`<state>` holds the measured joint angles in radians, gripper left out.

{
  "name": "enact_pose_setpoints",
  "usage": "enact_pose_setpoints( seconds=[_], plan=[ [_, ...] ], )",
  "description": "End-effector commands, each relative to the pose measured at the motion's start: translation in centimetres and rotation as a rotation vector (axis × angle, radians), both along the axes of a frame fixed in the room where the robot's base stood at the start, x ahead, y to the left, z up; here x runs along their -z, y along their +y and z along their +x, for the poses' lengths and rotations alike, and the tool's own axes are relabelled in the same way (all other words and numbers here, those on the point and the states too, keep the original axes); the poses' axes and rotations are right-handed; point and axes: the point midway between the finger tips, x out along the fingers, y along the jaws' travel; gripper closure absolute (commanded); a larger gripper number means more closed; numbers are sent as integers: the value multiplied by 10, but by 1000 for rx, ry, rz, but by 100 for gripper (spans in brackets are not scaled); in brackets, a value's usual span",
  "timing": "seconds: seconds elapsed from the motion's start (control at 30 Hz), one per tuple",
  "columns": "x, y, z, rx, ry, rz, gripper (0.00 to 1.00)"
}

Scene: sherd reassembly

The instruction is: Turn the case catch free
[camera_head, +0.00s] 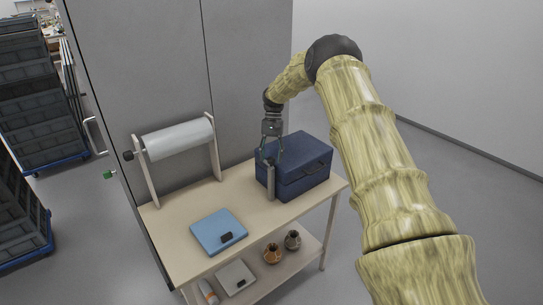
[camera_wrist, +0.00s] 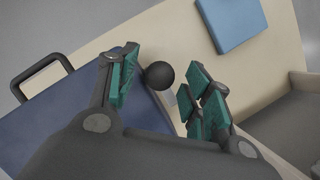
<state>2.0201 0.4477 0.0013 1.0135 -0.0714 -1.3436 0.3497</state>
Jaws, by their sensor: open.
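The dark blue case (camera_head: 303,172) stands shut on the right part of the table. A grey upright piece (camera_head: 271,184), perhaps the catch, shows at the case's left end. My gripper (camera_head: 271,153) is above that end, pointing down. In the wrist view the open fingers (camera_wrist: 166,86) are on either side of a black ball knob (camera_wrist: 159,75), with a gap on the right; contact on the left cannot be told. A pale grey strip shows just beside the knob. The case (camera_wrist: 60,125) fills the lower left there, with its dark handle (camera_wrist: 22,92) at the far left.
The wooden table (camera_head: 175,213) also carries a blue folder-like item (camera_head: 217,228) at front left and a paper roll on a stand (camera_head: 178,138) behind it. Two small pots (camera_head: 272,254) sit on the lower shelf. Grey cabinet doors (camera_head: 150,60) stand close behind the table.

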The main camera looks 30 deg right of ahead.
Motion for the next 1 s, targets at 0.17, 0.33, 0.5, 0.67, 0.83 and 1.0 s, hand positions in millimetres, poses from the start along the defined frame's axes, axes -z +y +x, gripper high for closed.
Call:
enact_pose_setpoints(
  seconds=[0.17, 0.33, 0.5, 0.67, 0.83, 1.0],
  plan=[
    [-4, -1, 1, 0, 0, 0, 50],
    [-22, -6, 7, 0, -1, -1, 50],
    [-50, -14, 17, 0, -2, -1, 50],
    [-76, -21, 25, 0, -2, -1, 50],
    [-97, -27, 32, 0, -1, -1, 50],
    [-108, -29, 35, 0, 0, 0, 50]
  ],
)
